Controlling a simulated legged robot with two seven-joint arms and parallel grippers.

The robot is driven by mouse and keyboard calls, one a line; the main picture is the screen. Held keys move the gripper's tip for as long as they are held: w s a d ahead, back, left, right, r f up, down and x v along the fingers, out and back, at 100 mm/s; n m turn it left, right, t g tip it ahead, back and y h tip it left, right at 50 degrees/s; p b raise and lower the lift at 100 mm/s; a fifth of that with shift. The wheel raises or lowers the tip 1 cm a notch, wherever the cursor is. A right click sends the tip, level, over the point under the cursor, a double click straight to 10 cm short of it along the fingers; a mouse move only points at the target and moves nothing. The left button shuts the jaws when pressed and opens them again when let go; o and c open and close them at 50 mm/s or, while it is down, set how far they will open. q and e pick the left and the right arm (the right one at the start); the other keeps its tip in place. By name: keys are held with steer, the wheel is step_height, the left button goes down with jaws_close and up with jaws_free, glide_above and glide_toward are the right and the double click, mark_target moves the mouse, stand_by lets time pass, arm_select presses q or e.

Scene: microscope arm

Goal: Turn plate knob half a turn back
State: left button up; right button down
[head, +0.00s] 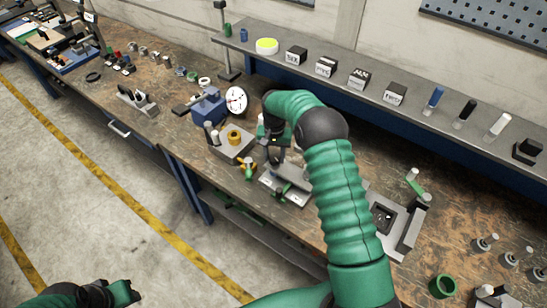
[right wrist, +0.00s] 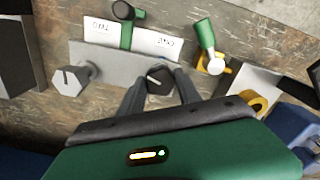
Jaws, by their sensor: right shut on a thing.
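A dark knob (right wrist: 159,80) with a light pointer line sits between the two fingers of my right gripper (right wrist: 160,88) in the right wrist view. The gripper is shut on it, at the front edge of a grey plate (right wrist: 105,60). In the head view my right gripper (head: 275,158) reaches down over the bench beside the plate, and its fingers are partly hidden. A second, grey six-sided knob (right wrist: 70,80) stands left of the held one in the wrist view. My left gripper (head: 118,293) is low at the left of the head view; its jaws are unclear.
White labels (right wrist: 158,42) and a green-handled black piece (right wrist: 125,25) lie behind the knob. A block with a yellow ring (head: 234,137), a blue vise (head: 208,108) and a dial (head: 237,100) are close by.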

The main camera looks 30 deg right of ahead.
steer(key=n, duration=0.5)
steer(key=shift+d+n+b, duration=0.15)
steer(key=shift+n+b, duration=0.15)
steer(key=n, duration=1.1)
steer(key=shift+f, duration=0.15)
steer(key=n, duration=0.4)
steer(key=shift+f+n, duration=0.1)
steer(key=shift+n, duration=0.3)
steer(key=c, duration=1.3)
jaws_free()
steer(key=o, duration=0.5)
steer(key=shift+w, duration=0.1)
steer(key=shift+c, duration=0.2)
steer(key=shift+w, duration=0.1)
